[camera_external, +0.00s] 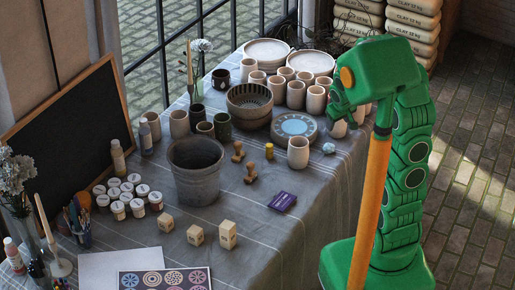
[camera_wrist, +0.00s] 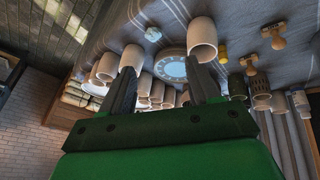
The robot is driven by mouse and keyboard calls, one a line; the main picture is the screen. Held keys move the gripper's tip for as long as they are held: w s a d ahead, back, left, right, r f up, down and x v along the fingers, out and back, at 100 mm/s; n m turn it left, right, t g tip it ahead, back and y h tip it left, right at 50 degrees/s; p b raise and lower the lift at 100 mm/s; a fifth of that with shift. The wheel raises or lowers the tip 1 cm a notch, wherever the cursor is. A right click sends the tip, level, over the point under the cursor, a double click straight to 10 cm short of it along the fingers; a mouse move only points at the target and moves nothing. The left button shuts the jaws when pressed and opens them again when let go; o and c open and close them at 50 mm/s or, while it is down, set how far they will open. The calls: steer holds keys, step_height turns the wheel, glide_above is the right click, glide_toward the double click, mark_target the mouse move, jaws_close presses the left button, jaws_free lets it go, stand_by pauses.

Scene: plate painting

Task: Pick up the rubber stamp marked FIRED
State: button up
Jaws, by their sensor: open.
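Two small wooden-handled stamps stand on the cloth-covered table (camera_external: 265,250). One stamp (camera_external: 238,152) is beside the large grey pot, and the other stamp (camera_external: 250,173) is slightly nearer the camera. In the wrist view they show at upper right, one stamp (camera_wrist: 273,38) larger and one stamp (camera_wrist: 248,61) smaller. No FIRED marking is readable on either, so I cannot tell which one is meant. My gripper (camera_wrist: 162,66) is open with nothing between its dark fingers. It is apart from both stamps, off toward the table's right side.
A pale cup (camera_external: 298,152), a decorated round disc (camera_external: 294,128) and a yellow cylinder (camera_external: 269,151) stand near the stamps. The grey pot (camera_external: 195,173) is at their left.

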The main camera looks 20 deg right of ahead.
steer(key=w+a+f+n+t+y, duration=0.15)
steer(key=w+a+f, duration=0.25)
steer(key=w, duration=0.5)
steer(key=n+t+y, duration=0.3)
steer(key=n+y, duration=0.2)
steer(key=y, duration=0.4)
glide_toward(240, 144)
steer(key=w+a, duration=0.3)
steer(key=shift+m+h, duration=0.25)
steer(key=shift+s+f+x, duration=0.15)
steer(key=shift+f+x, duration=0.1)
steer(key=shift+x, duration=0.95)
steer(key=shift+s+f+x, duration=0.1)
steer(key=shift+f+x, duration=0.15)
steer(key=shift+x, duration=1)
steer(key=shift+s+f+x, duration=0.15)
steer(key=shift+f+x, duration=0.15)
steer(key=shift+x, duration=0.9)
steer(key=shift+d, duration=0.1)
steer(key=c, duration=1)
